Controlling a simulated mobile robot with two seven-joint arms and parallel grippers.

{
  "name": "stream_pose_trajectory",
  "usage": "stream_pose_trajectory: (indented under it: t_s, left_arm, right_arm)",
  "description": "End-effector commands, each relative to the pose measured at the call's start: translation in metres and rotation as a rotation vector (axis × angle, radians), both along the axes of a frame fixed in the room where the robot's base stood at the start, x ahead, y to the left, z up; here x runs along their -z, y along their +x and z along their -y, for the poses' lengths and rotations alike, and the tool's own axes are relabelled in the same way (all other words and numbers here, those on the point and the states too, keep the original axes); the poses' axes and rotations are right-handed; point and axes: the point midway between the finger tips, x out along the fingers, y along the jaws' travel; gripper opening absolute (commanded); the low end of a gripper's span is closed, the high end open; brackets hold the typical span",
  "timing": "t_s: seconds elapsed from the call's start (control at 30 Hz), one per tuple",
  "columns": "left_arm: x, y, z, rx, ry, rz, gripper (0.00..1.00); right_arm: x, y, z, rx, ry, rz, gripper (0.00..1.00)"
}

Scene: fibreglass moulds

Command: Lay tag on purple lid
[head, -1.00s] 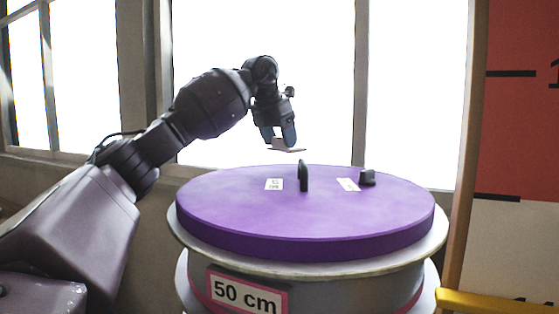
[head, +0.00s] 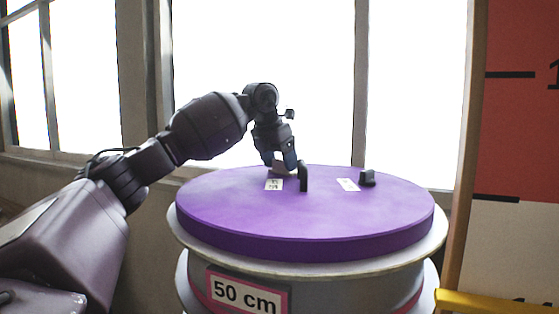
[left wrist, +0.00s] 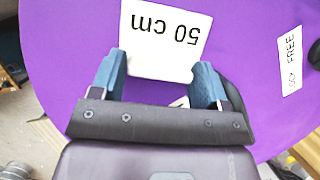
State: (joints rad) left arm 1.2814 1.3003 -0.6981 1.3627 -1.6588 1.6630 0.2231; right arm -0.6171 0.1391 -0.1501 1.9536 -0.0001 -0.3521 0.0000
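The purple lid (head: 330,220) lies flat on a round drum. It fills much of the left wrist view (left wrist: 70,60). The tag (left wrist: 165,35) is a white plate reading "50 cm", upside down in the left wrist view. In the head view its dim edge (head: 280,168) shows at the fingertips. My left gripper (head: 279,160) points down, low over the far-left part of the lid, behind a black upright handle. Its blue fingers (left wrist: 160,78) stand either side of the tag's narrow end and grip it. Contact between tag and lid is unclear. My right gripper is not visible.
A black handle (head: 303,177) and a black knob (head: 367,178) stick up from the lid. Two white labels, one left (head: 274,184) and one right (head: 348,184), lie on it. The drum bears a "50 cm" sign (head: 244,295). The lid's front is clear.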

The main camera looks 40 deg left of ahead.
Motion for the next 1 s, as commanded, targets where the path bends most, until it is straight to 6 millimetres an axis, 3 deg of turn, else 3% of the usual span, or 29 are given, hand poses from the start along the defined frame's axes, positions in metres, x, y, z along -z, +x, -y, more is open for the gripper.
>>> stream_pose_trajectory:
  t_s: [0.13,0.53,1.0]
  left_arm:
    - [0.0,0.0,0.0,0.0,0.0,0.0,0.89]
    - [-0.01,-0.003,0.0,0.0,0.0,0.002,0.89]
    - [-0.087,-0.035,-0.004,0.0,0.0,0.003,0.89]
  right_arm:
    - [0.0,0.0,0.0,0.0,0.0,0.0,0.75]
    - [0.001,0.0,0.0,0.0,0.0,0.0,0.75]
    - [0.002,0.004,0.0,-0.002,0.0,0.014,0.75]
